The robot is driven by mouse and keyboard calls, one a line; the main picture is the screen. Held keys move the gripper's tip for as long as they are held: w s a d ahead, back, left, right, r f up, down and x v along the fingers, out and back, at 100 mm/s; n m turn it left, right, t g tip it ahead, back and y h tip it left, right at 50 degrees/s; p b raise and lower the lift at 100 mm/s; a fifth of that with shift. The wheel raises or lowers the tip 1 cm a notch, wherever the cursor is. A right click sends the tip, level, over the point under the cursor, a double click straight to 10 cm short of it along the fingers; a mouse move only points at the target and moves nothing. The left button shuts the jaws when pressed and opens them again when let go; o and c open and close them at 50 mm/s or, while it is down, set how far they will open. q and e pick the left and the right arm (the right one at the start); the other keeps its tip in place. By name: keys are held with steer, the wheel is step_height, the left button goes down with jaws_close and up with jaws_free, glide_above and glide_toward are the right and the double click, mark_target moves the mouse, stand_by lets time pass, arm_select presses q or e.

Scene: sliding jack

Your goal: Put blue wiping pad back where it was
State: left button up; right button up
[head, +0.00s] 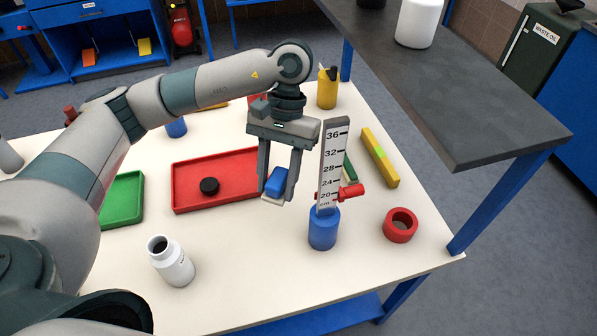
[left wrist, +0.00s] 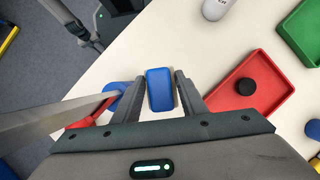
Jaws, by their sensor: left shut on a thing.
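The blue wiping pad (head: 277,180) is between the fingers of my left gripper (head: 276,196), right of the red tray. It has a pale part under its blue body. In the left wrist view, the pad (left wrist: 160,90) sits between the two fingers, which are shut on it. I cannot tell whether the pad touches the table or is just above it. My right gripper is not in view.
A sliding jack with a grey scale (head: 333,165), red slider (head: 350,191) and blue base (head: 323,230) stands close right of the gripper. The red tray (head: 190,208) holds a black puck (head: 209,186). A white bottle (head: 172,262) and red ring (head: 400,225) stand nearer the front.

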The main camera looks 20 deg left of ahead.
arm_select(q)
steer(key=shift+d+f+b, duration=0.1)
steer(key=shift+f+b, duration=0.3)
steer(key=shift+f, duration=0.3)
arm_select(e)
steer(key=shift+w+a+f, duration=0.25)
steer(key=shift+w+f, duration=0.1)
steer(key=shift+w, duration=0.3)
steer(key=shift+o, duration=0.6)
